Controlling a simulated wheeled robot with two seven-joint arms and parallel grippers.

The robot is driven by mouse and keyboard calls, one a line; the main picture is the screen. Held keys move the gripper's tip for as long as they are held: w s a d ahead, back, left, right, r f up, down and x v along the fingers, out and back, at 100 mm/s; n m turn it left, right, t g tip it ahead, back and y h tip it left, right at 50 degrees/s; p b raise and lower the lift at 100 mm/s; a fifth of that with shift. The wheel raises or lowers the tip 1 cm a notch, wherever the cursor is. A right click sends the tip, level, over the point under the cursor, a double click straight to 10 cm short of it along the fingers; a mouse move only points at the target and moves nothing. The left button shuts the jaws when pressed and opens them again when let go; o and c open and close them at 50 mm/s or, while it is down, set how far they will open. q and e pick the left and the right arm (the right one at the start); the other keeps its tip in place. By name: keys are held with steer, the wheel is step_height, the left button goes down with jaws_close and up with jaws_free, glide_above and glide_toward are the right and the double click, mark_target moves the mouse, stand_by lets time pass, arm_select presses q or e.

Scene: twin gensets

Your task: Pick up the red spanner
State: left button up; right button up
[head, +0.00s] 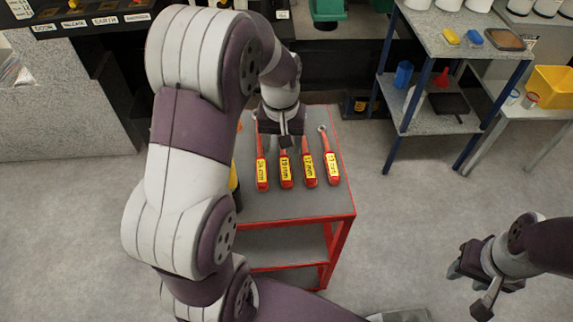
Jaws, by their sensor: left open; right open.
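Several red spanners with yellow size labels lie side by side on the grey top of a red cart (290,205). From left to right they are a leftmost spanner (262,172), a second spanner (285,170), a third spanner (308,168) and a rightmost spanner (332,167). My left gripper (284,142) is open over the far ends of the middle spanners and hides their heads. I cannot tell its exact height above them. My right gripper (468,290) is open and empty over the floor at the lower right, well away from the cart.
A blue-legged shelf (440,122) holds a blue cup (403,74), a red funnel (441,78) and other items. A yellow bin (550,88) stands on the right bench. A dark bench runs along the back. A yellow and black object (234,185) shows partly behind my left arm. Floor right of the cart is clear.

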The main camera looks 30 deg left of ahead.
mark_target(285, 164)
arm_select(q)
steer(key=w+f, duration=0.1)
steer(key=f, duration=0.3)
steer(key=w+f+n, duration=0.1)
steer(key=f, duration=0.3)
steer(key=w+a+f+n, duration=0.1)
steer(key=f, duration=0.3)
steer(key=shift+w+a+g, duration=0.1)
steer(key=shift+g, duration=0.2)
steer(key=shift+r, duration=0.1)
jaws_close()
